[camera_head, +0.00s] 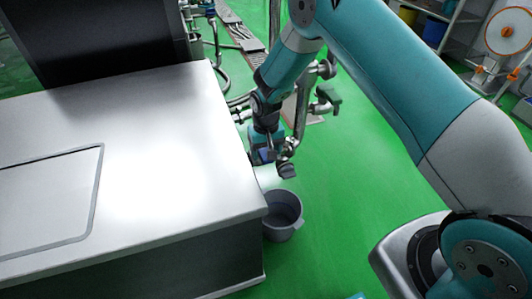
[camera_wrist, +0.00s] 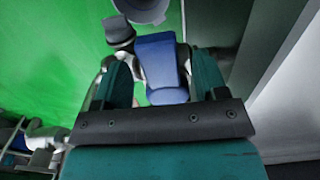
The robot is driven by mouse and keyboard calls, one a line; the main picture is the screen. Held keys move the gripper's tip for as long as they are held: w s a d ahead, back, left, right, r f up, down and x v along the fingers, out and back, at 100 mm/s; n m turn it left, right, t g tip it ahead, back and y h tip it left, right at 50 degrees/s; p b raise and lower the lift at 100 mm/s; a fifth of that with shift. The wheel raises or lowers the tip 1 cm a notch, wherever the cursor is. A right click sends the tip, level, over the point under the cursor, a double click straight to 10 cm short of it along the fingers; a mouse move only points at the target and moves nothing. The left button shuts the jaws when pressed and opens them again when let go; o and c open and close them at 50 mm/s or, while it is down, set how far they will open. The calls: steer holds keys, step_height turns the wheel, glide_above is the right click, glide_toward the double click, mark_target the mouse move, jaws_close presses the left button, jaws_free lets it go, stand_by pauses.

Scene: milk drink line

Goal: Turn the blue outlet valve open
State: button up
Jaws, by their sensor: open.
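The blue outlet valve handle (camera_wrist: 160,62) shows in the wrist view as a broad blue piece between the two teal fingers. In the head view, a small patch of the blue handle (camera_head: 266,155) shows just below my gripper (camera_head: 264,139), beside the metal pipework. My gripper (camera_wrist: 162,75) is open, with one finger on each side of the handle. I cannot tell whether either finger touches it. A dark grey pipe end (camera_wrist: 118,31) sticks out beside the handle. The valve body is mostly hidden behind the handle and gripper.
A grey bucket (camera_head: 283,216) stands on the green floor below the valve. A steel cabinet (camera_head: 150,150) stands close on the left. Open green floor lies further right.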

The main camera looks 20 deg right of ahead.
steer(key=shift+f, duration=0.6)
jaws_close()
